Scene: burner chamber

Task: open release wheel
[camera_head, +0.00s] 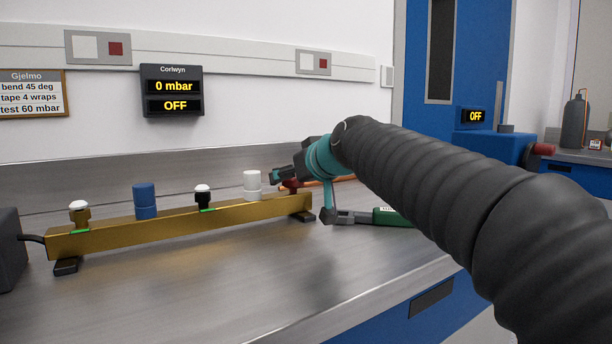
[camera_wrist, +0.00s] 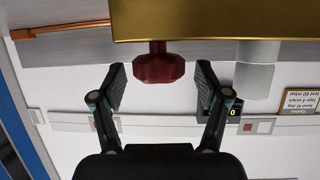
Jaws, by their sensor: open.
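The release wheel is a dark red faceted knob (camera_wrist: 158,69) on a short stem from the brass manifold (camera_wrist: 220,20) in the wrist view. In the head view the wheel (camera_head: 291,184) shows only in part near the manifold's right end, partly covered by my gripper (camera_head: 303,196). My gripper is open, and in the wrist view its fingertips (camera_wrist: 160,70) stand on both sides of the wheel. A gap shows on each side, so the fingers look apart from it.
The manifold (camera_head: 180,226) carries white-topped valves, a blue cap (camera_head: 145,200) and a white cap (camera_head: 252,184). A wall display (camera_head: 172,92) reads 0 mbar and OFF. A green-handled tool (camera_head: 392,217) lies right of the gripper. The front bench is clear.

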